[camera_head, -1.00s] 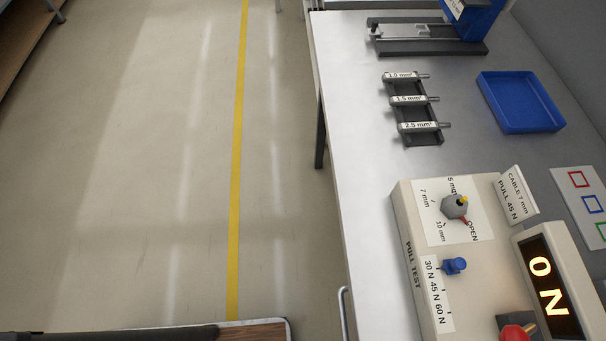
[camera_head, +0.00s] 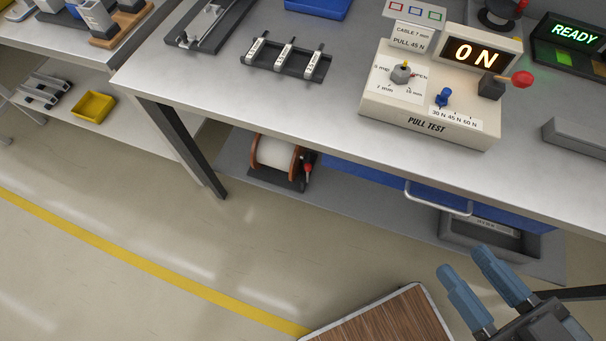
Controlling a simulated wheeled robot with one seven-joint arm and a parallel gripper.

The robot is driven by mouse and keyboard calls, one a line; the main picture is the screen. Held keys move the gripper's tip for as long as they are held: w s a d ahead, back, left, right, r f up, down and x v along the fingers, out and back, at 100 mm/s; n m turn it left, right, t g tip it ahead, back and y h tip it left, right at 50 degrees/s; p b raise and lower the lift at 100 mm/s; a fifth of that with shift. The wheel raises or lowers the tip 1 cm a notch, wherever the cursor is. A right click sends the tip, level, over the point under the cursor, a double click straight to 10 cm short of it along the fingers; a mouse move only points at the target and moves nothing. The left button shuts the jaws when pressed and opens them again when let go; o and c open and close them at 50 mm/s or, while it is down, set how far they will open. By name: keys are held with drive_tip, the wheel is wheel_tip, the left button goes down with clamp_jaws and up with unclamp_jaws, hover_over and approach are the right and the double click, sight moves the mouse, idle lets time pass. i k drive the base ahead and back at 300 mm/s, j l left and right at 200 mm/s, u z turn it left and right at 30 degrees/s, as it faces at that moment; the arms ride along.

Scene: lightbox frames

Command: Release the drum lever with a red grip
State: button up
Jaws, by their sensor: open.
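A drum (camera_head: 276,153) with a pale winding and orange-brown flanges sits on the shelf under the workbench. My gripper (camera_head: 464,268), with blue-grey fingers, is at the bottom right. Its fingers are apart and empty, to the right of and in front of the drum, not touching it.
The workbench edge (camera_head: 232,120) overhangs the drum. A drawer handle (camera_head: 438,203) juts out to its right, and a grey bin (camera_head: 490,238) stands below. A bench leg (camera_head: 180,145) is to its left. On top stands the pull tester (camera_head: 428,125), with a red-knobbed lever (camera_head: 522,79).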

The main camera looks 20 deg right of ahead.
sight(308, 167)
drive_tip(key=i+j+u, duration=0.1)
drive_tip(key=i+j, duration=0.35)
drive_tip(key=i, duration=0.15)
drive_tip(key=i+j, duration=0.4)
drive_tip(key=i, duration=0.15)
drive_tip(key=u, duration=0.05)
